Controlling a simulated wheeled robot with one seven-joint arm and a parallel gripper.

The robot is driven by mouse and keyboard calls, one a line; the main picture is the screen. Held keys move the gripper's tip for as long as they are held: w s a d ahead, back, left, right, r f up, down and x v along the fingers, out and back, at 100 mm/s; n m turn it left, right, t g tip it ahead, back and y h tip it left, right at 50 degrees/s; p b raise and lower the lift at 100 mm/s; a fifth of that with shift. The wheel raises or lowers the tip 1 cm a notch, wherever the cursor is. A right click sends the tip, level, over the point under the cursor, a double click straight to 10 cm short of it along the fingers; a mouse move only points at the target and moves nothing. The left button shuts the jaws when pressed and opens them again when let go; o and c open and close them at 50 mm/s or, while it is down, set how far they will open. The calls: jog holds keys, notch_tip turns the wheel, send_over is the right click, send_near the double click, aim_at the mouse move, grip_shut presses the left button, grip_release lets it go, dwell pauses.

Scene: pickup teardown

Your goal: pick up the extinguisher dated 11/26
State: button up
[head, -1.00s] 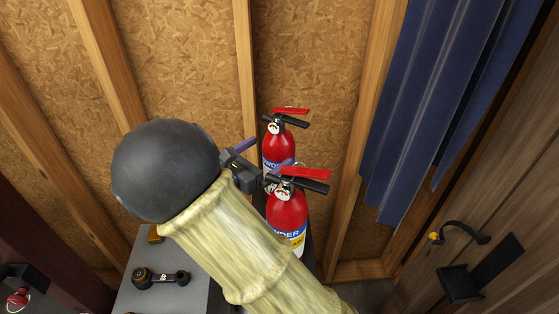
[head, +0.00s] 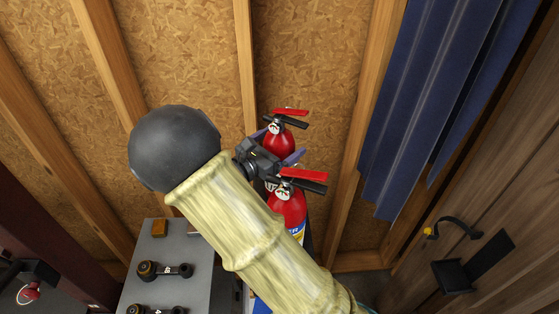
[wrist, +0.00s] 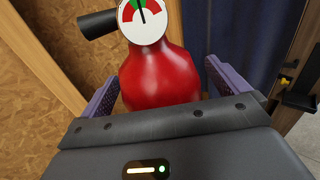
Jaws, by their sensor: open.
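Two red fire extinguishers with red and black levers stand against the wall in the head view, a back one (head: 278,144) and a front one (head: 288,208). My gripper (head: 277,146) is open, its purple fingers on either side of the back extinguisher's body. In the wrist view, a red extinguisher body (wrist: 160,77) with a round gauge (wrist: 142,18) sits between the open fingers of my gripper (wrist: 160,90). I cannot tell whether the fingers touch it. No date is readable on either extinguisher. My arm partly covers the front one.
A grey cabinet (head: 205,245) with black tools on top stands at lower left. Wooden studs and chipboard (head: 310,60) form the wall behind. Blue corrugated sheets (head: 425,100) hang at right, beside a wooden door (head: 500,190) with a black handle.

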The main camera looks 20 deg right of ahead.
dwell(0.3)
jog(key=c, duration=2.1)
jog(key=shift+r, duration=0.15)
jog(key=shift+c, duration=0.2)
jog(key=shift+w+r, duration=0.1)
jog(key=shift+r, duration=0.4)
notch_tip(320, 180, up, 27)
jog(key=b, duration=0.6)
